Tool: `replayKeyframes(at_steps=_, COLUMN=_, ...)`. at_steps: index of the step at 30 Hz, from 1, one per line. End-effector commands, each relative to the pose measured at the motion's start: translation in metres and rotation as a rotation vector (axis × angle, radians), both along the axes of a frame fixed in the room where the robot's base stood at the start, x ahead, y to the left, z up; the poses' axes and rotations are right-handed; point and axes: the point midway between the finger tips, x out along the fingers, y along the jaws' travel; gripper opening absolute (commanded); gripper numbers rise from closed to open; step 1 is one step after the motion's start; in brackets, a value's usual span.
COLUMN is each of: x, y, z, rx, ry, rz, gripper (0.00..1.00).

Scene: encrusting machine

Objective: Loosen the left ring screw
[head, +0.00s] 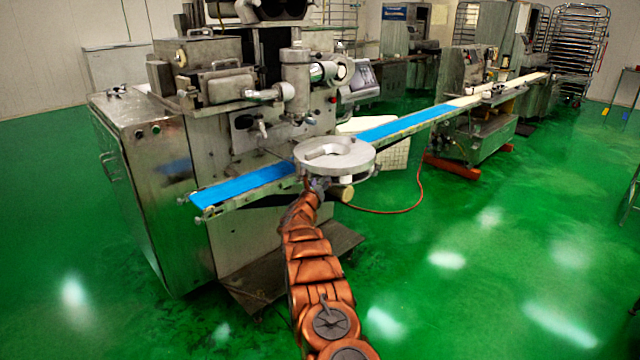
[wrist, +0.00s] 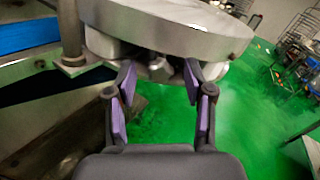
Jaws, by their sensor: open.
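The round metal ring plate (head: 335,152) sits over the blue conveyor at the front of the machine. Its edge fills the top of the wrist view (wrist: 175,38). A small metallic knob (wrist: 157,69) shows under the plate's rim between my fingertips; it looks like a ring screw, but I cannot tell which one. My gripper (wrist: 160,76) is open, with purple-padded fingers on either side of the knob and no clear contact. In the head view my gripper (head: 318,185) is just below the plate's near edge, and the screw cannot be made out there.
White blocks sit under the plate at left (wrist: 112,50) and right (wrist: 213,71). A vertical metal post (wrist: 70,35) stands left of my fingers beside the blue belt (wrist: 28,36). A beige cylinder (head: 342,193) is under the plate. Green floor (head: 480,260) is clear at right.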

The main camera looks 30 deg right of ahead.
Motion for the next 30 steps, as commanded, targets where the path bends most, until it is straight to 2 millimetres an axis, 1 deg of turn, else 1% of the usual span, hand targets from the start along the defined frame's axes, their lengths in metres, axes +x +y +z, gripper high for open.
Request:
replayKeyframes(at_steps=4, x=0.0000, y=0.0000, z=0.0001, rx=0.000, ry=0.000, rz=0.000, gripper=0.53)
replayKeyframes(at_steps=19, x=0.0000, y=0.0001, z=0.0004, rx=-0.001, ry=-0.001, rz=0.000, gripper=0.01)
replayKeyframes(at_steps=30, x=0.0001, y=0.0002, z=-0.0006, rx=-0.025, ry=0.025, rz=0.000, gripper=0.00)
